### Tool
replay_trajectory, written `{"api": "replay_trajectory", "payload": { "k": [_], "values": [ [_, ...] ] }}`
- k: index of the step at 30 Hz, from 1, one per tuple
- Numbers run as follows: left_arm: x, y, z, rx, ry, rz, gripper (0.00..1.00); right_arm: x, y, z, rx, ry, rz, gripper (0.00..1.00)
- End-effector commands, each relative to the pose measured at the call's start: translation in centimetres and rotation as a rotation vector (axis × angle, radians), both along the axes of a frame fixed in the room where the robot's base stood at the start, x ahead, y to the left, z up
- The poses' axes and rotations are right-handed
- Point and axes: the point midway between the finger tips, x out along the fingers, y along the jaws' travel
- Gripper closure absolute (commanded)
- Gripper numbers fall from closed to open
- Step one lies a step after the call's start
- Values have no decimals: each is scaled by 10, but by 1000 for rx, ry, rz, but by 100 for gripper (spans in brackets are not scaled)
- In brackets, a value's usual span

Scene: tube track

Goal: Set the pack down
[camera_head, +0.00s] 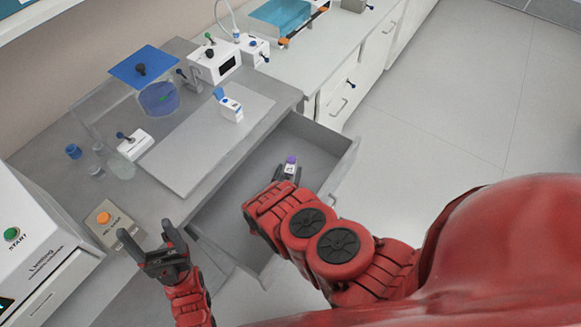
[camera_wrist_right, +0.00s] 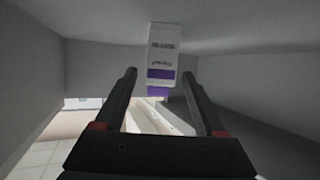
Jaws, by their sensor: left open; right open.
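A white pack with a purple end (camera_head: 290,163) is inside the open drawer (camera_head: 338,146). It also shows in the right wrist view (camera_wrist_right: 163,52), with dark print on its white face. My right gripper (camera_head: 286,174) is at the pack inside the drawer. In the right wrist view its fingers (camera_wrist_right: 160,78) are spread apart, with the pack between and beyond their tips; whether either finger touches it I cannot tell. My left gripper (camera_head: 148,241) is open and empty above the bench's front part, to the left of the drawer.
A white pack with a blue top (camera_head: 229,108) stands on a pale board (camera_head: 190,150). Glassware (camera_head: 120,165), a box with an orange button (camera_head: 105,220) and a white machine (camera_head: 30,245) are on the left. Drawer walls surround my right gripper.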

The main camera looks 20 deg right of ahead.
Motion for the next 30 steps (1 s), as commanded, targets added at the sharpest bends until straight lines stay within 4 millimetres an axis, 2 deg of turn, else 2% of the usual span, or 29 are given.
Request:
{"api": "replay_trajectory", "payload": {
  "k": [4, 6, 10, 30],
  "values": [
    [0, 0, 3, 0, 0, 0, 23, -16, 9, 7, 0, 6, 2, 28],
    [0, 0, 15, 0, 0, 0, 23, -23, 14, 17, 0, 2, 4, 28],
    [0, 0, 22, 0, 0, 0, 23, -33, 19, 19, 0, 0, 2, 28],
    [0, 0, 22, 0, 0, 0, 23, -34, 20, 18, 3, -6, 2, 28]
  ]
}}
